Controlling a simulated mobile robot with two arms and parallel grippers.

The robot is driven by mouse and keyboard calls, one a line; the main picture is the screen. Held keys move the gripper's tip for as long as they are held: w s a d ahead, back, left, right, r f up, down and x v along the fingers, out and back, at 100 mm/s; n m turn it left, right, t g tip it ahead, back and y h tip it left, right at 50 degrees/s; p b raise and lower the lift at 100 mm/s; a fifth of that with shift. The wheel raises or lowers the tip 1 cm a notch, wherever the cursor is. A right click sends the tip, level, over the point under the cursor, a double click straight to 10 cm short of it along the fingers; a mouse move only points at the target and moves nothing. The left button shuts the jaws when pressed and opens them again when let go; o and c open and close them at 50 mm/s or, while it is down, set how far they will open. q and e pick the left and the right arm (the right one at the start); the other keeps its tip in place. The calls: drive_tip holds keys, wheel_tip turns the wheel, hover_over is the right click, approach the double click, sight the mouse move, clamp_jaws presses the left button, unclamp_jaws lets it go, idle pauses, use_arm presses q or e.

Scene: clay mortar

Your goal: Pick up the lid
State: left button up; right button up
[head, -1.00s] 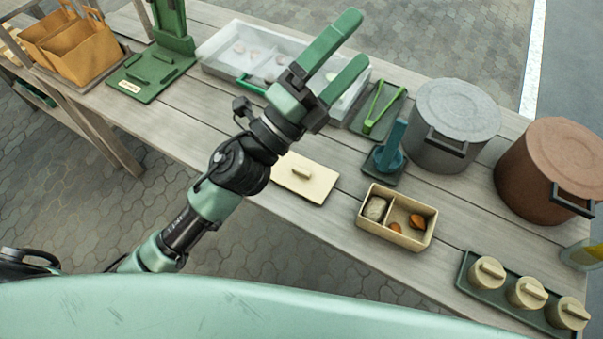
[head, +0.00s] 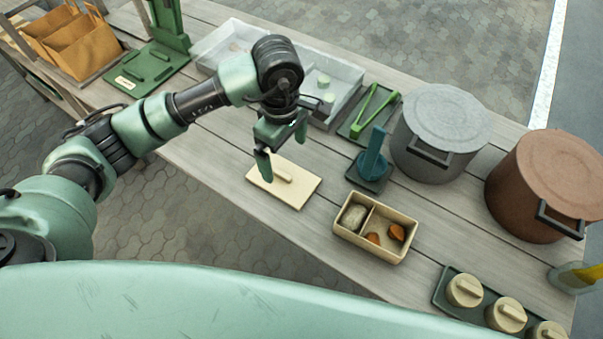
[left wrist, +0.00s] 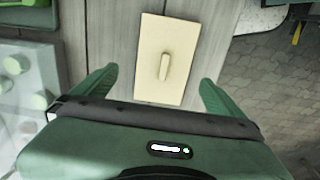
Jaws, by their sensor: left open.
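The lid (head: 297,190) is a flat cream rectangle with a raised bar handle on top. It lies flat on the wooden table near its front edge. In the left wrist view the lid (left wrist: 152,80) lies ahead of the fingers, with its handle between their lines. My left gripper (head: 283,158) is open and empty, pointing down above the lid's far left part, and it hides a bit of it. The green fingertips also show in the left wrist view (left wrist: 158,82), one to each side of the lid. My right gripper is not in view.
A cream two-compartment box (head: 345,241) with stones stands right of the lid. A clear-walled tray (head: 345,92), green tongs (head: 366,112), a grey pot (head: 437,130) and a brown pot (head: 535,190) stand farther back.

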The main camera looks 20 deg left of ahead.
sight(284, 175)
use_arm(q)
drive_tip(key=shift+s+a+f, duration=0.15)
drive_tip(key=shift+a+f, duration=0.05)
drive_tip(key=shift+f, duration=0.3)
drive_tip(key=shift+s+a+f, duration=0.15)
drive_tip(key=shift+f, duration=0.35)
drive_tip(key=f+p, duration=0.1)
drive_tip(key=f, duration=0.2)
drive_tip(key=shift+s+f+p, duration=0.15)
drive_tip(key=shift+s+p, duration=0.05)
drive_tip(key=shift+p, duration=0.15)
wheel_tip(284, 175, down, 2)
drive_tip(key=shift+w+d, duration=0.15)
drive_tip(key=c, duration=1)
drive_tip(key=shift+c, duration=0.6)
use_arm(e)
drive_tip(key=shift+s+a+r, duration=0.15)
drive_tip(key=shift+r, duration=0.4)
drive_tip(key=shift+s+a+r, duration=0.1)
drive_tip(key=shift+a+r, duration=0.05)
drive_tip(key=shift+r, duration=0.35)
